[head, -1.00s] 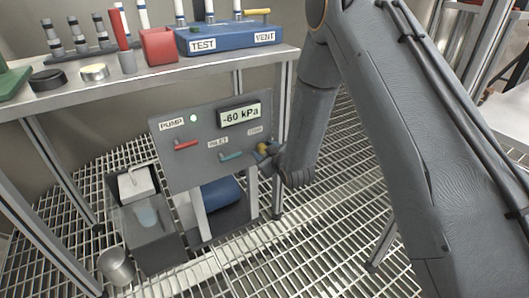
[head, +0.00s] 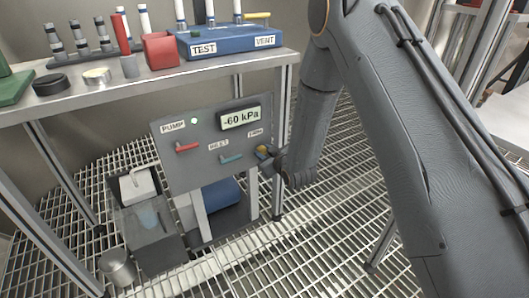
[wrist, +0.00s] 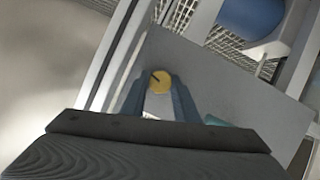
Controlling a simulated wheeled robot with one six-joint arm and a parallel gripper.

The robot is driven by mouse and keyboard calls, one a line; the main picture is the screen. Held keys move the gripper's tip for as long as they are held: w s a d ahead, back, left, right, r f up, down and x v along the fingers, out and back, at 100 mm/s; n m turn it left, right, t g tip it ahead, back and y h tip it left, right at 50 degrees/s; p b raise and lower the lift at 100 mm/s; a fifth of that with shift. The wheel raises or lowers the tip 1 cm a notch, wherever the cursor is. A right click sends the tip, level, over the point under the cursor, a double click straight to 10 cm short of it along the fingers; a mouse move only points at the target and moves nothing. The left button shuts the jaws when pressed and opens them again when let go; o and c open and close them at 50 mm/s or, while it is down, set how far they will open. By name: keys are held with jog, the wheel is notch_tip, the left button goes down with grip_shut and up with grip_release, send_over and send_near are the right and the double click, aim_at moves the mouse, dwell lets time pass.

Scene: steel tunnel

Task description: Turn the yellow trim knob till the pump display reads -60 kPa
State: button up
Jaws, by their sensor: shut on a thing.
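The pump panel (head: 205,170) is a grey plate under the bench. Its display (head: 240,117) reads -60 kPa, and a green lamp (head: 194,121) is lit beside the PUMP label. The yellow trim knob (head: 262,149) is at the panel's right side, partly hidden by my gripper (head: 268,158). In the wrist view the knob (wrist: 159,82) shows its round yellow face with a dark pointer mark, between the two fingertips of my gripper (wrist: 158,92). The gripper is shut on the knob.
A teal inlet handle (head: 231,158) is just left of the knob, and a red pump handle (head: 188,147) is further left. The bench top (head: 130,82) overhangs the panel. A grey bin (head: 150,225) and a metal cup (head: 117,267) stand on the grating at left.

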jog(key=o, duration=1.1)
jog(key=shift+c, duration=0.2)
jog(key=p+v, duration=0.2)
jog(key=v, duration=0.5)
jog(key=shift+s+d, duration=0.2)
jog(key=shift+s, duration=0.15)
jog(key=shift+r, duration=0.15)
